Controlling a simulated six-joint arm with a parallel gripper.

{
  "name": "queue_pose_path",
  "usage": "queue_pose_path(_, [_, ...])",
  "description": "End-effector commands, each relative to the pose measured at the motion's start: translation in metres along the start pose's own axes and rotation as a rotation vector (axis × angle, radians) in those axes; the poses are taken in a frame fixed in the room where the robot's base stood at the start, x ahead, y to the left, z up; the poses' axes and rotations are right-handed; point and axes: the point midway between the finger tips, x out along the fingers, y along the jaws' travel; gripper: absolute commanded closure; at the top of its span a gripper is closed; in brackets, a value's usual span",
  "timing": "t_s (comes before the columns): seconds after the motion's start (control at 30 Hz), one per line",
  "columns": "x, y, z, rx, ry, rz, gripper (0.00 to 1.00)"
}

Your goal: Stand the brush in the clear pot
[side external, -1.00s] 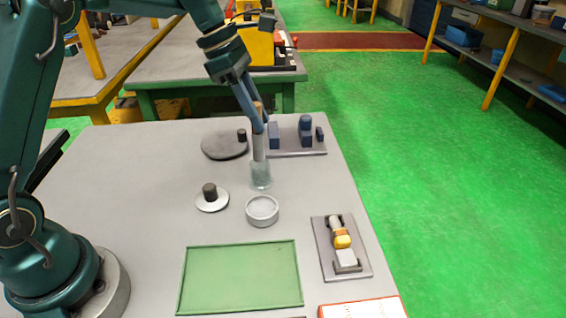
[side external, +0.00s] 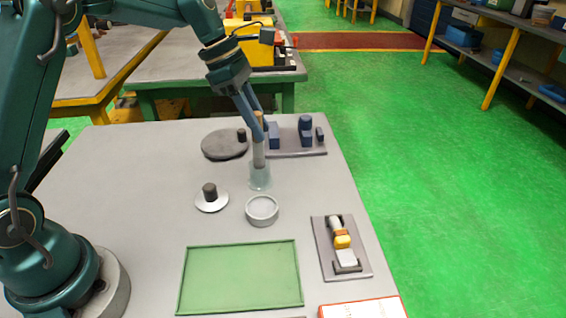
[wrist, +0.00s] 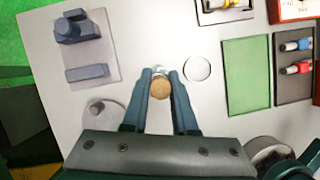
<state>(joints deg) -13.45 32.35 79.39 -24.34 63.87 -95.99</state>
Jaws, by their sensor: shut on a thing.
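The brush (side external: 259,152) is upright in my gripper (side external: 259,137), with its tan handle end at the top and a grey lower part. Its lower end is down inside the clear pot (side external: 260,181), seen through the pot's wall. Whether it touches the bottom cannot be told. The pot stands on the grey table. In the wrist view my gripper (wrist: 160,74) is shut on the brush, whose round tan end (wrist: 160,88) faces the camera. The pot is mostly hidden there behind the brush and fingers.
A pale round dish (side external: 262,210) stands just in front of the pot. A light disc with a dark knob (side external: 210,196) is to the left. A dark disc (side external: 224,147) and a plate with blue blocks (side external: 297,150) lie behind. A green mat (side external: 240,278) is in front.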

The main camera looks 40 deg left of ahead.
Motion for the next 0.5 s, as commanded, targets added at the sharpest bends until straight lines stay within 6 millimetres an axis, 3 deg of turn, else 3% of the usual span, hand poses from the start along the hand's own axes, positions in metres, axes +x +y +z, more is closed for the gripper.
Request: queue_pose_path(0.5, [0.01, 0.0, -0.004, 0.0, -0.001, -0.001, 1.0])
